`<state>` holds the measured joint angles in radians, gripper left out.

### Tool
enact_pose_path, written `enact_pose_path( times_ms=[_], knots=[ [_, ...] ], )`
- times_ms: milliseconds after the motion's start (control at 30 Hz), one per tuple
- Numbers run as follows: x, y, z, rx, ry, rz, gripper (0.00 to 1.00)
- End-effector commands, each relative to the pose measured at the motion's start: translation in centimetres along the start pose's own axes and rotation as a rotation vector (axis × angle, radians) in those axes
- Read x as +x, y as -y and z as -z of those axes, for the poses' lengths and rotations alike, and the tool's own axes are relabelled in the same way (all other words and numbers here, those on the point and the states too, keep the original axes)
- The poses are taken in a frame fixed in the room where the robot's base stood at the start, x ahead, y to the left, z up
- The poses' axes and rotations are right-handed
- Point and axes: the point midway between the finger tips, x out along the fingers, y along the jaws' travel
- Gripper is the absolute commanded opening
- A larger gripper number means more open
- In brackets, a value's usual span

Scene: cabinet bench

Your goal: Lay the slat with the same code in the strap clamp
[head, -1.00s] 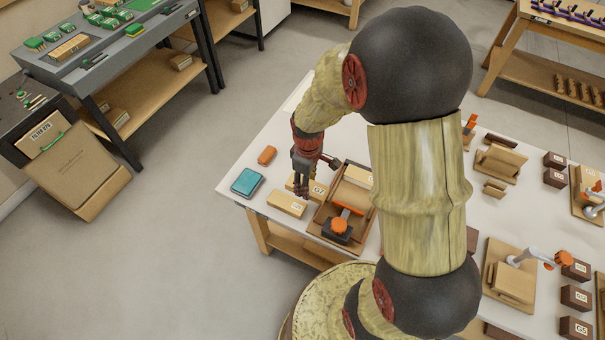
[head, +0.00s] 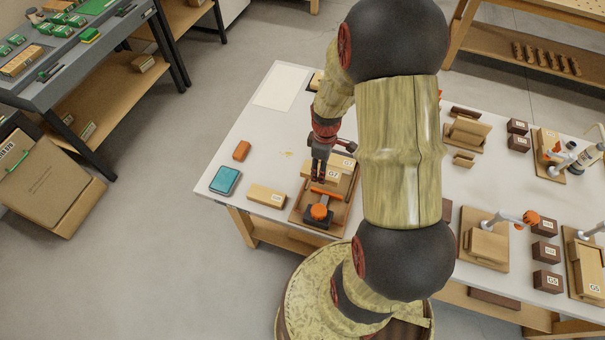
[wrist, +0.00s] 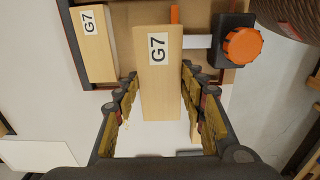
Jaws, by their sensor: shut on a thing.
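My gripper (head: 318,177) is shut on a pale wooden slat (wrist: 158,90) marked G7, gripping it by its sides. In the wrist view the slat lies over the strap clamp (wrist: 140,14), a wooden tray with an orange knob (wrist: 243,46) on a dark block and an orange strip. A fixed pale block (wrist: 96,45), also marked G7, sits in the clamp beside the slat. In the head view the clamp (head: 297,213) stands at the bench's near edge, its orange knob (head: 319,212) nearest me. I cannot tell whether the slat touches the clamp floor.
Another pale slat (head: 266,196) lies left of the clamp. A teal box (head: 225,181) and an orange block (head: 241,151) are farther left. Other fixtures (head: 484,240) and dark labelled blocks (head: 547,281) stand to the right.

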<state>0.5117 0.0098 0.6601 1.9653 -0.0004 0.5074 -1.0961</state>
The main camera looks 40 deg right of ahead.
Motion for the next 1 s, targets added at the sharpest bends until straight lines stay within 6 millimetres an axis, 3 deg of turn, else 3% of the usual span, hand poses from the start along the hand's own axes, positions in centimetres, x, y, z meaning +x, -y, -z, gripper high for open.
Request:
enact_pose_path(
  times_ms=[100,300,567,1000],
  knots=[
    [0.9,-1.7,-1.8,0.004,0.000,0.001,0.14],
    [1.6,-3.0,-3.2,0.001,0.000,0.000,0.14],
    [2.6,-3.0,-3.3,-0.001,0.000,0.000,0.14],
    [6.0,-3.1,-3.2,-0.001,-0.001,-0.001,0.14]
  ],
)
